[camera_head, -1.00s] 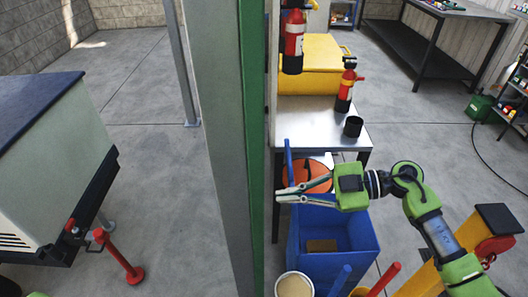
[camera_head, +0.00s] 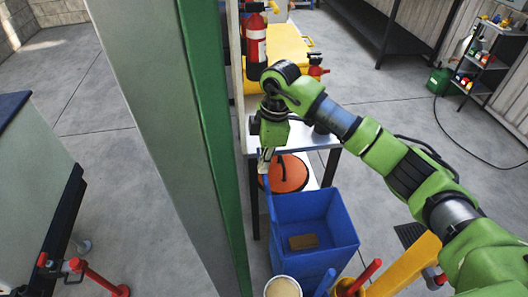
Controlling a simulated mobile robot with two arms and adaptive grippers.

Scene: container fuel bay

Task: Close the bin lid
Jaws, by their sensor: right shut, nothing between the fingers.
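The blue bin (camera_head: 318,212) stands open on the floor at lower centre, with a brown block (camera_head: 304,242) inside. Its blue lid (camera_head: 268,195) shows as a narrow upright strip, nearly edge-on, at the bin's back left. My right arm reaches in from the right over the steel table. My right gripper (camera_head: 265,160) is shut and points down by the lid's upper end. I cannot tell whether it touches the lid. The lid is partly hidden behind the gripper. My left gripper is not in view.
A tall grey and green post (camera_head: 205,140) stands close on the left. A steel table (camera_head: 300,137) behind the bin holds a yellow case (camera_head: 285,45) and red extinguishers (camera_head: 256,40). A white bucket (camera_head: 283,288) stands in front.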

